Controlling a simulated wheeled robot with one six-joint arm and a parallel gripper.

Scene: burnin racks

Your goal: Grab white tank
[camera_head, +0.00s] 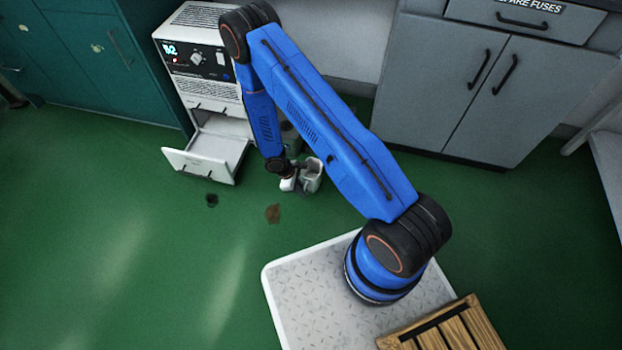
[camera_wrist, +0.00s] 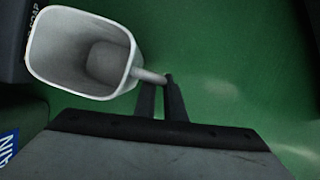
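The white tank (camera_head: 312,174) is an open-topped, empty-looking container standing near the green floor, by the foot of the white machine. In the wrist view the white tank (camera_wrist: 62,50) shows its hollow inside at upper left, with a handle (camera_wrist: 150,76) sticking out to the right. My gripper (camera_head: 288,180) is at the tank's left side in the head view. In the wrist view my gripper (camera_wrist: 162,88) has its two dark fingers close together at the handle, one on each side of its outer end. The lower part of the handle is hidden.
A white machine (camera_head: 195,55) stands behind, with a lower flap or drawer (camera_head: 200,165) open just left of the tank. A dark container (camera_head: 290,135) stands behind the tank. Grey cabinets (camera_head: 450,85) stand at right. The floor at left is clear.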

